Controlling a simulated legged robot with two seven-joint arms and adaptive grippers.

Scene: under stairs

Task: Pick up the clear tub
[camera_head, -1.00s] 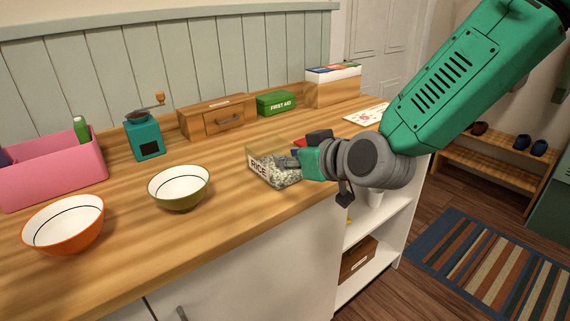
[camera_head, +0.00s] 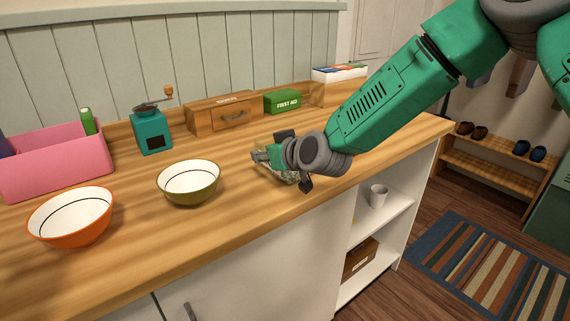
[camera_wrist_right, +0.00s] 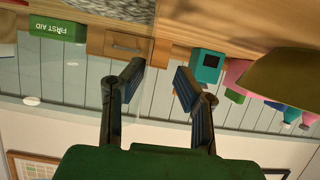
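The clear tub (camera_head: 291,178) of rice stands on the wooden counter, mostly hidden behind my right gripper in the head view. My right gripper (camera_head: 264,154) is over the tub, its fingers pointing left. In the right wrist view, the picture is upside down and the two dark fingers of the right gripper (camera_wrist_right: 160,76) stand apart. A faint clear edge, seemingly the tub wall, runs between them, with grainy rice (camera_wrist_right: 112,8) at the top left. I cannot tell whether the fingers touch the wall. My left gripper is not in view.
An olive bowl (camera_head: 188,183) and an orange bowl (camera_head: 70,216) stand to the left. Behind are a teal grinder (camera_head: 152,131), a wooden drawer box (camera_head: 222,114) and a green first aid box (camera_head: 282,101). A pink bin (camera_head: 55,166) is far left. The counter's front edge is close.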

